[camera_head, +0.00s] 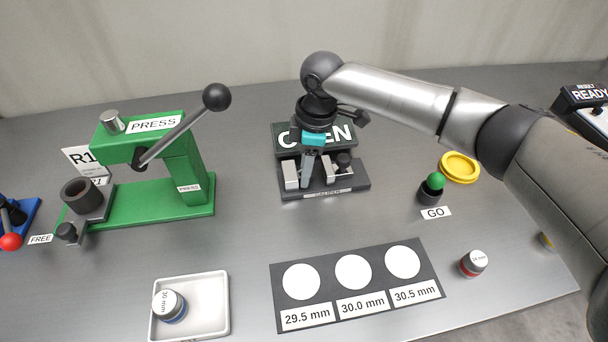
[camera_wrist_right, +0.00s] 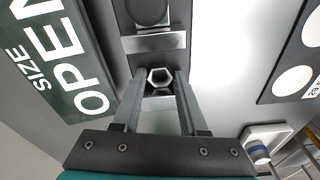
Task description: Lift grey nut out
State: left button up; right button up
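The grey nut (camera_wrist_right: 160,77) shows in the right wrist view as a hexagonal ring at the caliper, framed between the fingertips of my right gripper (camera_wrist_right: 161,72). My right gripper's fingers stand apart, one on each side of the nut; whether they touch it is hard to tell. In the head view my right gripper (camera_head: 311,168) points down into the caliper (camera_head: 349,188) from above, and the nut cannot be made out there. The caliper's sign (camera_wrist_right: 62,62) reads OPEN. My left gripper is not in view.
A green press (camera_head: 180,165) stands left, with a white tray (camera_head: 210,300) holding a blue-banded weight in front. A dark card (camera_head: 325,266) with three white circles lies front centre. A green-topped GO button (camera_head: 432,190), yellow dish (camera_head: 460,167) and red-banded weight (camera_head: 473,263) are right.

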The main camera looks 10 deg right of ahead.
grip_shut()
